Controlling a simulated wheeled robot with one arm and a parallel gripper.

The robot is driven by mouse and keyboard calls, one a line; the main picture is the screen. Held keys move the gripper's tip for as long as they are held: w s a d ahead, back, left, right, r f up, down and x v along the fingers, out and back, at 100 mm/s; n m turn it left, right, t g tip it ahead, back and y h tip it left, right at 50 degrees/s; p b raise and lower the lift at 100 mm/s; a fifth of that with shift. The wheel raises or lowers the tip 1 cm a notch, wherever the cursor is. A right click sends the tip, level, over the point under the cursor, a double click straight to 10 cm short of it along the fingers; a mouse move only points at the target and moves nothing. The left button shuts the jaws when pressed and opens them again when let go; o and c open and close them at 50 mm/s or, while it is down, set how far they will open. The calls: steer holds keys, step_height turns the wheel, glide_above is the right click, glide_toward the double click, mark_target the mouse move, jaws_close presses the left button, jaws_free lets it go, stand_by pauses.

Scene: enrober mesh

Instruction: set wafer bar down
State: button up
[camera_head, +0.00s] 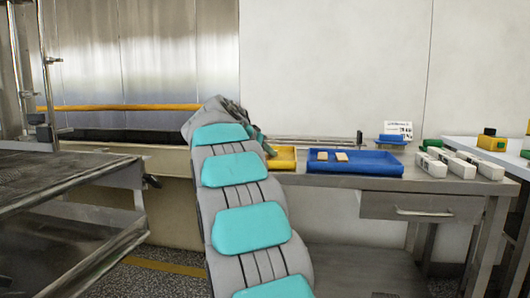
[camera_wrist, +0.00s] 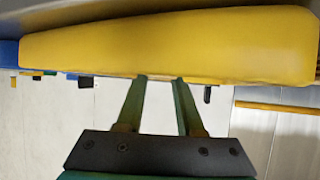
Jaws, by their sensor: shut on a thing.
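My gripper (camera_head: 266,149) is over the left side of the yellow tray (camera_head: 284,160), mostly hidden behind my own arm in the head view. In the wrist view, the two fingers of my gripper (camera_wrist: 160,80) reach up to the edge of the yellow tray (camera_wrist: 170,45), and their tips are cut off from sight there. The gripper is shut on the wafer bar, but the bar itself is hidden. I cannot tell whether it touches the tray. Two tan wafer bars (camera_head: 322,156) (camera_head: 341,157) lie in the blue tray (camera_head: 375,164) to the right.
White blocks (camera_head: 431,165) stand in a row on the right of the steel table (camera_head: 400,184). A small blue container (camera_head: 390,140) and a white sign (camera_head: 398,128) stand behind the blue tray. Another table at far right holds a yellow-and-black block (camera_head: 490,141).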

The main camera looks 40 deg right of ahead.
steer(key=shift+f, duration=0.2)
steer(key=o, duration=1)
steer(key=shift+r, duration=0.1)
steer(key=shift+r, duration=0.1)
steer(key=shift+r, duration=0.15)
steer(key=b+v, duration=0.1)
steer(key=v, duration=1.1)
steer(key=shift+f, duration=0.2)
